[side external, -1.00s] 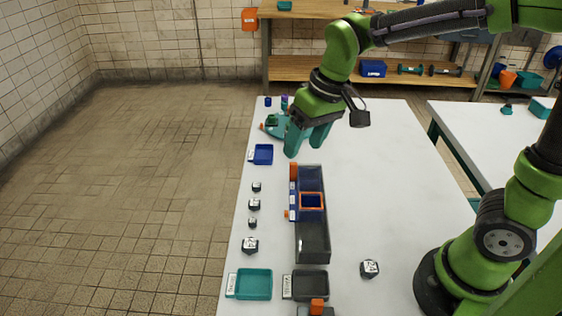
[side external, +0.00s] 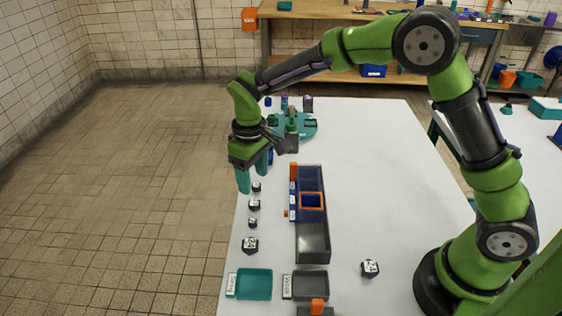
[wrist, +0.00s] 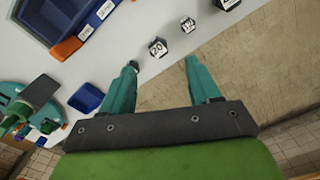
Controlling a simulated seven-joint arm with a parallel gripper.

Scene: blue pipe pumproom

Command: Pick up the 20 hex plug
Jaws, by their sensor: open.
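The 20 hex plug (wrist: 157,47) is a small dark block with a white face marked 20. In the wrist view it lies just beyond my fingertips, nearer the left finger. In the side view it appears to be the second dark plug (side external: 254,205) in the row along the table's left edge. My gripper (wrist: 161,65) is open and empty, with teal fingers apart. In the side view my gripper (side external: 252,180) hangs over the left edge, at the far end of the row. A dark plug (wrist: 133,64) is partly hidden by the left fingertip.
Beyond it are a smaller plug (wrist: 188,25) and a larger one (wrist: 228,4). A long divided tray (side external: 313,240) stands right of the row. A blue bin (wrist: 86,98) and teal fixture (side external: 306,127) are close. Another plug (side external: 369,268) sits apart on the right.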

